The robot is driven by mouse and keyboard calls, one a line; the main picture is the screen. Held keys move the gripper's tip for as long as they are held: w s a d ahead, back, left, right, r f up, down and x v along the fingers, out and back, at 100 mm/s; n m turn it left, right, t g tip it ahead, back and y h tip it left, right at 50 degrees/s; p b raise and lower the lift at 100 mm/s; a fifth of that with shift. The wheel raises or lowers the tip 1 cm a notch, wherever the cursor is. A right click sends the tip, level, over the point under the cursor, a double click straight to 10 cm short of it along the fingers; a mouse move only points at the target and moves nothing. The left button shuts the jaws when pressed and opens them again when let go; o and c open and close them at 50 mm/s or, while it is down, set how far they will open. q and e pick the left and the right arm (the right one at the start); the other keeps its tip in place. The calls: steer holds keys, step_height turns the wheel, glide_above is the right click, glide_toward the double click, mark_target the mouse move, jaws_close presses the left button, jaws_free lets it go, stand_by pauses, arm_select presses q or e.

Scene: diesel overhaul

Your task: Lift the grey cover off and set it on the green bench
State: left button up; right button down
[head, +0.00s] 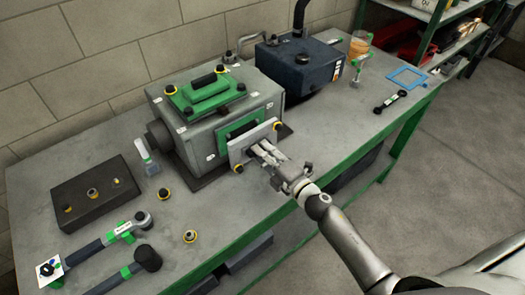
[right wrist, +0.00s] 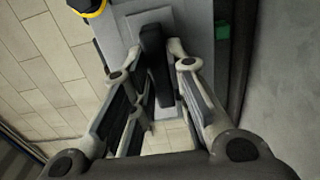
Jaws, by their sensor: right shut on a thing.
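The grey cover (head: 237,151) is an upright plate at the near side of the big grey engine housing (head: 262,98), in front of a green frame (head: 222,142) on that side. Black-and-yellow knobs show at two of its corners. Whether the cover touches the housing I cannot tell. My right gripper (head: 262,153) is shut on the cover's black handle, which shows between the fingers in the right wrist view (right wrist: 153,48). The green bench (head: 232,212) has a grey top and green edge. My left gripper is not in view.
Loose black-and-yellow knobs (head: 190,237) stand on the bench, near a dark block (head: 97,194), a ratchet (head: 118,233) and a mallet (head: 146,259). A dark blue box (head: 300,64) stands behind the housing. Bench top is clear toward the right, before a black wrench (head: 390,101).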

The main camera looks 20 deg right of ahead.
steer(key=b+v, duration=0.1)
steer(key=v, duration=1.3)
steer(key=shift+r, duration=0.15)
steer(key=shift+a, duration=0.1)
steer(key=s+a+r+m+t+h+b, duration=0.1)
steer(key=s+a+r+m+h+b, duration=0.2)
steer(key=s+r+m+h+b, duration=0.1)
steer(key=shift+s+a+r+h+b, duration=0.35)
steer(key=shift+s+h+b, duration=0.35)
steer(key=shift+s+h, duration=0.45)
